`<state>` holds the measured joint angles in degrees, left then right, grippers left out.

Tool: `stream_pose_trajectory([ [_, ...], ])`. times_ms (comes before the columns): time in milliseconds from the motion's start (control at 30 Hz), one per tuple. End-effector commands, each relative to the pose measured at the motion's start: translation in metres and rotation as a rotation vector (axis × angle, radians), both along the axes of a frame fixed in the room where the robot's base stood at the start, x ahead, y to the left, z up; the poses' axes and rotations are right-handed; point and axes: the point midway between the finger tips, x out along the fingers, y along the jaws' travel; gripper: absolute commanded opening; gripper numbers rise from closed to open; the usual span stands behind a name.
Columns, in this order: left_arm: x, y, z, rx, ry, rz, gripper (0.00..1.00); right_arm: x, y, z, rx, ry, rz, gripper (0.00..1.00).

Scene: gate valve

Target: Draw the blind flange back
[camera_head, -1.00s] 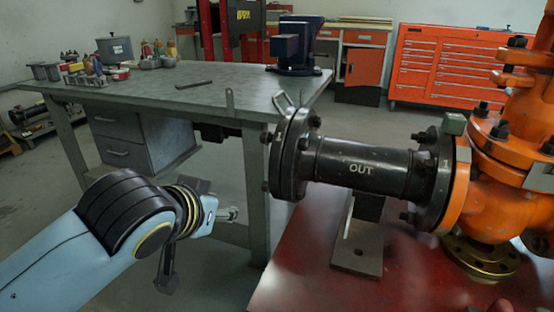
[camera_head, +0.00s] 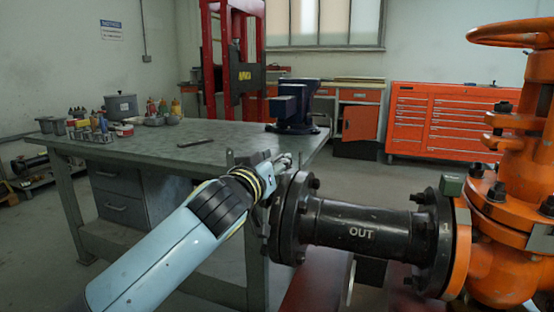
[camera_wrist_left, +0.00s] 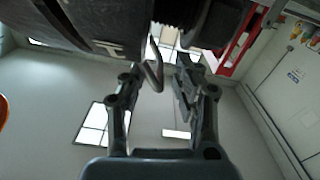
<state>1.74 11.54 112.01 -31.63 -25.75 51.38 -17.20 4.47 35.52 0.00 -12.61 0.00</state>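The black blind flange (camera_head: 287,218) stands upright at the left end of the dark pipe marked OUT (camera_head: 360,233), against the pipe's end flange. In the left wrist view its dark edge fills the top left (camera_wrist_left: 85,22). A bent metal handle (camera_wrist_left: 154,68) shows below that edge, between the fingers. My left gripper (camera_head: 275,165) is beside the flange's upper left edge in the head view. In the left wrist view its fingers (camera_wrist_left: 158,80) are apart, one on each side of the handle; I cannot tell whether they touch it. My right gripper is in neither view.
The orange gate valve (camera_head: 500,240) joins the pipe's right end. A grey workbench (camera_head: 150,160) with a vise (camera_head: 292,108) and several small items stands behind my left arm. A red tool cabinet (camera_head: 440,120) is at the back. Open floor lies between bench and cabinet.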

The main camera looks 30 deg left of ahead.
Motion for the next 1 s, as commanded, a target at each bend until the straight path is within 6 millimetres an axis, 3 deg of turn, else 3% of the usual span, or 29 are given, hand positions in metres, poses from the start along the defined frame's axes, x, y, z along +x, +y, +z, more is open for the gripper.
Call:
stream_pose_trajectory([
  [167,0.0137,0.0033,0.0000,0.000,0.000,0.001,0.31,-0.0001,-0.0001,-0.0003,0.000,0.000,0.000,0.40],
  [433,0.0150,0.0036,-0.0002,0.000,0.001,0.000,0.31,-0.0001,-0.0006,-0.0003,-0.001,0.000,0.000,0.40],
  [700,0.0148,0.0035,-0.0003,0.000,0.001,0.001,0.00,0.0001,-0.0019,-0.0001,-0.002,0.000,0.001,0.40],
  [1000,0.0147,0.0038,-0.0004,0.001,0.001,0.001,0.00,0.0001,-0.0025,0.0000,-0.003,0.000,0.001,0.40],
])
